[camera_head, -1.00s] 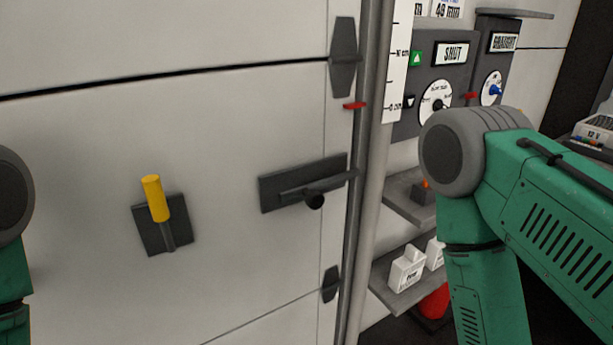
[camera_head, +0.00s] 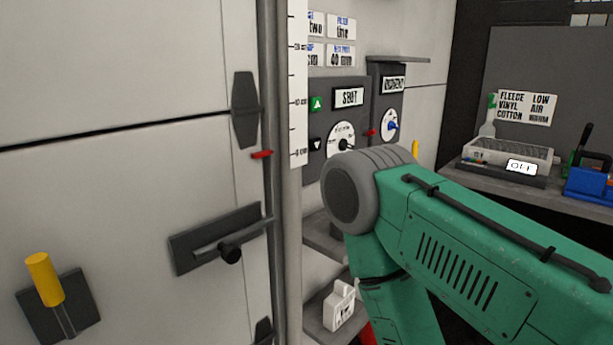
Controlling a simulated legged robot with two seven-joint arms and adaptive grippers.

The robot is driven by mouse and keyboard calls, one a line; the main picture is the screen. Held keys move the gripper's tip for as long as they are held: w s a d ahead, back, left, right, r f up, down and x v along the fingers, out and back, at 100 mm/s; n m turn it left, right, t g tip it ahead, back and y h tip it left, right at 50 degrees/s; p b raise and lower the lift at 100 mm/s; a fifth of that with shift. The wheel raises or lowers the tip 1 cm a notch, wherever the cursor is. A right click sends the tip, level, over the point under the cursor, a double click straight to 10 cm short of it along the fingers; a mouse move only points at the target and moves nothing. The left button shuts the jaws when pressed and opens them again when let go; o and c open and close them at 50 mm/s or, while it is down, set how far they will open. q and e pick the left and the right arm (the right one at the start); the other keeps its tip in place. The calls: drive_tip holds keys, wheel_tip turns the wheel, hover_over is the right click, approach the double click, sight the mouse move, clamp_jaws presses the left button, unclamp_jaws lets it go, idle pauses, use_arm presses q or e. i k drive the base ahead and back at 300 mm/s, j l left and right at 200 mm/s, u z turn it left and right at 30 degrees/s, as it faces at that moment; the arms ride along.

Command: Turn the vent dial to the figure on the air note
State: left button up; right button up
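I cannot tell which is the vent dial. Several white notes (camera_head: 341,54) hang above the panels; one reads "40 mm". I cannot tell which, if any, is the air note. My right arm crosses the lower right, below the dials; its gripper is out of view. My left gripper is out of view too.
A pale door with a dark handle (camera_head: 215,238) and a yellow-handled lever (camera_head: 43,278) fills the left. A vertical pole and ruler (camera_head: 299,85) stand beside the panels. Shelves (camera_head: 325,238) sit below them. At right, a counter (camera_head: 585,186) holds a device with a display.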

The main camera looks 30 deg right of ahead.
sight(343, 144)
drive_tip(key=l+z, duration=0.15)
drive_tip(key=l, duration=0.5)
drive_tip(key=i+l+z, duration=0.2)
drive_tip(key=l, duration=0.4)
drive_tip(key=k+l, duration=0.1)
drive_tip(key=l, duration=0.35)
